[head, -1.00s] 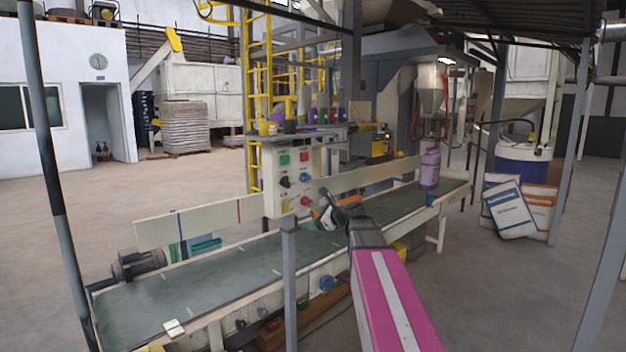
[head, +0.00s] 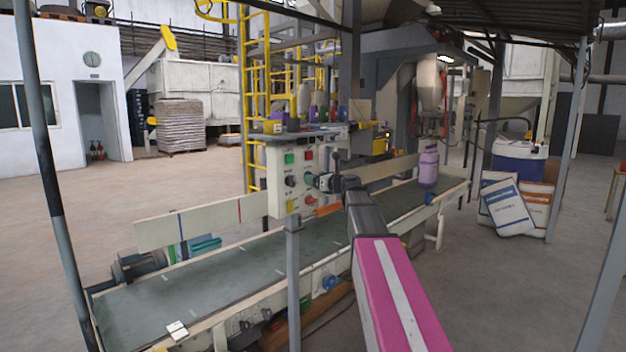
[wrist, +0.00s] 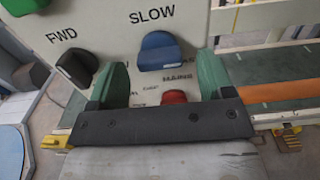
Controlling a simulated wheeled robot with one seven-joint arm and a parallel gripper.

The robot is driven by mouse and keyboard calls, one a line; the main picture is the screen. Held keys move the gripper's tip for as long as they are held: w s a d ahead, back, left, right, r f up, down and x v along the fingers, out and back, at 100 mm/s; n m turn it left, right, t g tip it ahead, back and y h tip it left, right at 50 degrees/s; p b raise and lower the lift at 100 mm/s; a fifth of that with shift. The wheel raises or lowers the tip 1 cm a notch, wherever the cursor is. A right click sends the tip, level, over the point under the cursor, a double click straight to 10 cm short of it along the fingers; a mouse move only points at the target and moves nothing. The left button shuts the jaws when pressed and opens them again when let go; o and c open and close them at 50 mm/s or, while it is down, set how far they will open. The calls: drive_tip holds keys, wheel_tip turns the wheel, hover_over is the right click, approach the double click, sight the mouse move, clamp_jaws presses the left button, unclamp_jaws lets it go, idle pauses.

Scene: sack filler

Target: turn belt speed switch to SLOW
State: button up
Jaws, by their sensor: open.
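The control panel (head: 276,185) stands upright beside the conveyor. In the wrist view a blue knob (wrist: 160,50) sits on it, with the word SLOW printed above. My gripper (wrist: 164,72) is open, its two green fingers on either side of the blue knob's lower part. I cannot tell whether they touch it. In the head view my gripper (head: 316,182) is at the panel's right side and largely hides the blue knob. A black knob (wrist: 75,68) marked FWD is left of the left finger. A red knob (wrist: 174,97) shows below, partly hidden by the gripper body.
The conveyor belt (head: 215,285) runs past the panel, with a purple bottle-like object (head: 428,167) at its far end. Printed sacks (head: 512,205) lean at the right. Open floor lies to the left.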

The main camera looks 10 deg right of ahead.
drive_tip(key=shift+x, duration=1)
drive_tip(key=c, duration=0.9)
